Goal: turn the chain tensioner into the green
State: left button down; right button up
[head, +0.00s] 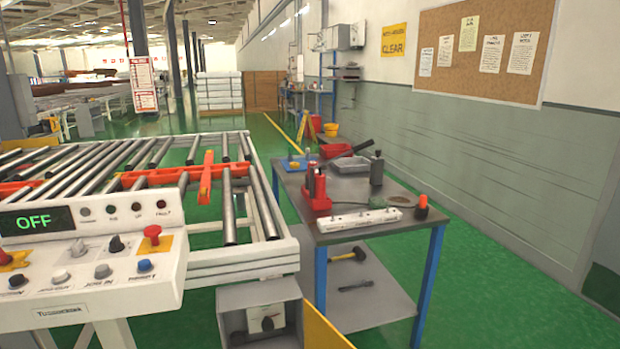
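A grey open-fronted housing (228,300) sits low under the near right corner of the roller conveyor. Inside it is a small pale unit with a round dial or knob (267,322), which may be the chain tensioner. Its markings are too small to read, and I cannot tell where any green zone lies or where it points. Neither of my grippers is in view.
A control panel (95,279) at left has knobs, red buttons and a display (36,220) reading OFF. The roller conveyor (280,250) stands behind it. A workbench (345,235) with tools stands right of the housing. A yellow panel (322,330) borders the housing's right. Green floor is clear at right.

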aim_at(267, 324)
jog(key=i+l+u, duration=0.4)
jog(key=l, duration=0.2)
jog(key=i+l+u, duration=0.2)
jog(key=l+u, duration=0.2)
jog(key=l, duration=0.25)
jog(key=i+l+u, duration=0.15)
jog(key=l+u, duration=0.25)
jog(key=l, duration=0.3)
jog(key=l+u, duration=0.4)
jog(key=l, duration=0.35)
jog(key=l+u, duration=0.4)
jog(key=l, duration=0.4)
